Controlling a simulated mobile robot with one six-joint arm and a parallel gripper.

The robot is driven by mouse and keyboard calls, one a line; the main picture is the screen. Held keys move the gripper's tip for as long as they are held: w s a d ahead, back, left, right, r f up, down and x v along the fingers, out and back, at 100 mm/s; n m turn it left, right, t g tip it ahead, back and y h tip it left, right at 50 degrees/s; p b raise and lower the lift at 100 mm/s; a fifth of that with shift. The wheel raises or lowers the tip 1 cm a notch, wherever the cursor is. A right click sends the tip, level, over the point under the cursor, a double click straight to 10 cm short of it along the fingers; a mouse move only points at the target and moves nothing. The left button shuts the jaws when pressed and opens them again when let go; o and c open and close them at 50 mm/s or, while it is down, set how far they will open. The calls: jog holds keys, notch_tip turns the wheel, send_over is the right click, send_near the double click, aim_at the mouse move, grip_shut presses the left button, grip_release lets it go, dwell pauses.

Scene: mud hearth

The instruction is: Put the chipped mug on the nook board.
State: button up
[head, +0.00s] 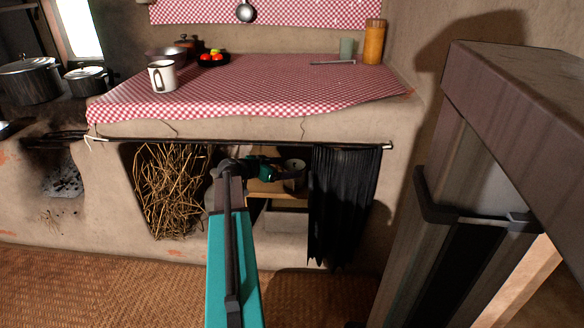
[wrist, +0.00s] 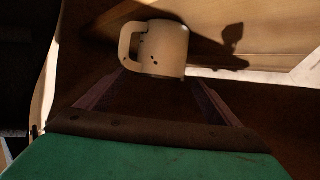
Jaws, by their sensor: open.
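A pale mug with dark chip-like spots (wrist: 163,48) is in the wrist view, its handle to the left. In the head view a pale mug (head: 295,168) shows inside the nook under the counter, partly in shadow. My gripper (head: 280,172) reaches into this nook. Its fingers (wrist: 163,84) are open and spread, with the mug at or just beyond their tips; I see no grip on it. A wooden board (head: 263,188) lies in the nook, also in the wrist view (wrist: 255,32). Whether the mug's base touches the board is not clear.
A dark curtain (head: 343,205) hangs right of the opening, and dry sticks (head: 170,190) fill the left bay. The counter with checked cloth (head: 270,85) is above, holding a white mug (head: 162,76). A curtain rod (head: 250,144) crosses above the opening.

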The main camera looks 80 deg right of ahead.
jog(key=shift+v, duration=1.45)
jog(key=shift+w, duration=0.1)
